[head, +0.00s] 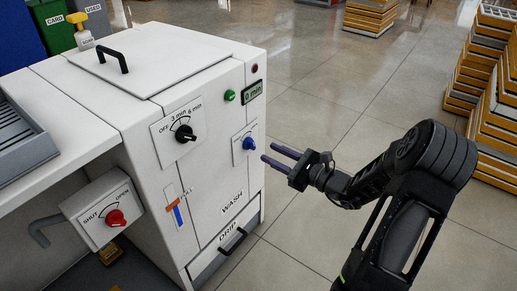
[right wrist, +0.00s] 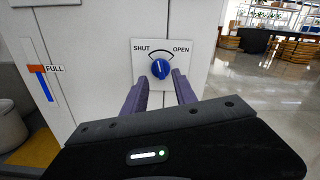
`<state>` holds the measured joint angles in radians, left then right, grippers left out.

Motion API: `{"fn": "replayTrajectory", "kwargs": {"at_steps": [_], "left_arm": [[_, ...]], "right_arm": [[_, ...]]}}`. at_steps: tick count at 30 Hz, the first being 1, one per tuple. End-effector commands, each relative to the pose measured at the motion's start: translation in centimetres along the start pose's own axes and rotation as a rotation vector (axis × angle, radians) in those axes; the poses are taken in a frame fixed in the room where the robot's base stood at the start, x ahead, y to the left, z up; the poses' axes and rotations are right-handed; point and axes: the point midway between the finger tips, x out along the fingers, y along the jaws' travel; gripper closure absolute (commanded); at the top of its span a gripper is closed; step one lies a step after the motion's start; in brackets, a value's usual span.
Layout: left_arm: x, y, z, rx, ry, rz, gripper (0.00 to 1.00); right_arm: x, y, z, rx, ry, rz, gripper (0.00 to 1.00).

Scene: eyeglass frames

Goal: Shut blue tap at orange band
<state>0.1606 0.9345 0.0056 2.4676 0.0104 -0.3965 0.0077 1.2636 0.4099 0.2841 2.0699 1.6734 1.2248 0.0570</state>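The blue tap (head: 248,143) is a round knob on a white plate on the washer's right-hand panel. In the right wrist view the blue tap (right wrist: 160,68) sits under a SHUT–OPEN arc, SHUT on the left; its exact setting is hard to tell. The gauge (head: 178,216) shows a blue column with an orange band at its top; in the right wrist view the orange band (right wrist: 37,70) is beside the FULL label and meets the blue column (right wrist: 45,88). My right gripper (head: 277,156) is open, its purple fingers apart, pointing at the tap and short of it. My left gripper is out of view.
A red tap (head: 116,217) with SHUT and OPEN marks is at lower left. A black timer knob (head: 185,133), a green button (head: 229,95) and a DRIP drawer handle (head: 232,241) are on the washer.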

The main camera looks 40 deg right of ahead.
Motion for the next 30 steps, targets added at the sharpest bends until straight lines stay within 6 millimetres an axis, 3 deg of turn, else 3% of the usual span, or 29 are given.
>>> {"fn": "replayTrajectory", "kwargs": {"at_steps": [10,21,30], "left_arm": [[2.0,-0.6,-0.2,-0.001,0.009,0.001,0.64],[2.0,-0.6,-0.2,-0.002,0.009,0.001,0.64],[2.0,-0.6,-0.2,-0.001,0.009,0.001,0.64]], "right_arm": [[5.1,0.1,-0.2,0.000,-0.002,0.001,0.66],[5.8,0.0,0.0,0.000,0.001,0.000,0.66],[5.7,0.0,0.0,0.001,0.001,0.000,0.91]]}}
